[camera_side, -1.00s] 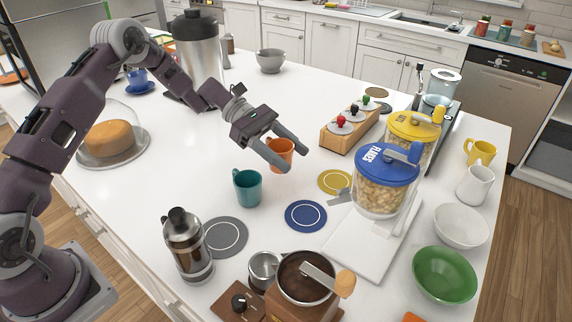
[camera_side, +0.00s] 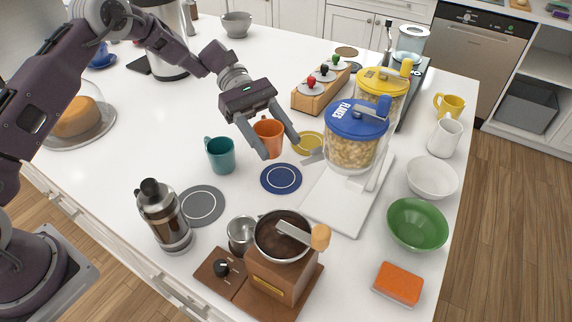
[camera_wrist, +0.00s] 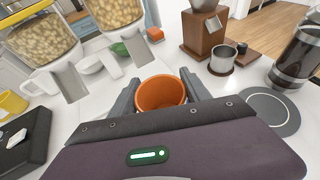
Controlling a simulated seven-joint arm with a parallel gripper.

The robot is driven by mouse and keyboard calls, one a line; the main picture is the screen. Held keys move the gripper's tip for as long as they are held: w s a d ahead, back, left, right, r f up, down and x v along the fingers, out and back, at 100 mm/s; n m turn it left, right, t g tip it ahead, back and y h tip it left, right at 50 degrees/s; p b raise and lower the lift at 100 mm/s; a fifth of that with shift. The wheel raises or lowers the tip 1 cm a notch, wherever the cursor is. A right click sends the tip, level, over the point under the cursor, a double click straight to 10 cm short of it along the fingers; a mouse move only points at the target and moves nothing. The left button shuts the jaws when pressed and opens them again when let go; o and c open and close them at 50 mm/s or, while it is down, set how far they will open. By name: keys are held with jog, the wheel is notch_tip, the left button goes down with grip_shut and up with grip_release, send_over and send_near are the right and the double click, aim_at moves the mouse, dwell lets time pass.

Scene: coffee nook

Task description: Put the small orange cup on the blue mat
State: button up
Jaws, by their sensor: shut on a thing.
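The small orange cup (camera_side: 267,134) is held between the two fingers of my gripper (camera_side: 279,147). In the wrist view the cup (camera_wrist: 161,94) sits upright, its open rim between the fingertips (camera_wrist: 160,84). The dark blue mat (camera_side: 281,179), round with a white ring, lies just in front of the cup in the side view. The cup is not over the mat's middle there. I cannot tell how high the cup is above the counter. The blue mat is hidden in the wrist view.
A teal cup (camera_side: 220,156) stands left of the gripper. A grey mat (camera_side: 201,205), a French press (camera_side: 164,220), a metal cup (camera_side: 241,234) and a coffee grinder (camera_side: 278,268) are in front.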

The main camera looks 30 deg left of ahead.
notch_tip(320, 180, down, 3)
jog(key=shift+r, duration=0.1)
jog(key=x, duration=0.4)
jog(key=shift+d+r, duration=0.15)
jog(key=shift+r, duration=0.2)
jog(key=shift+f, duration=0.25)
jog(key=o, duration=1.5)
jog(key=shift+f, duration=0.15)
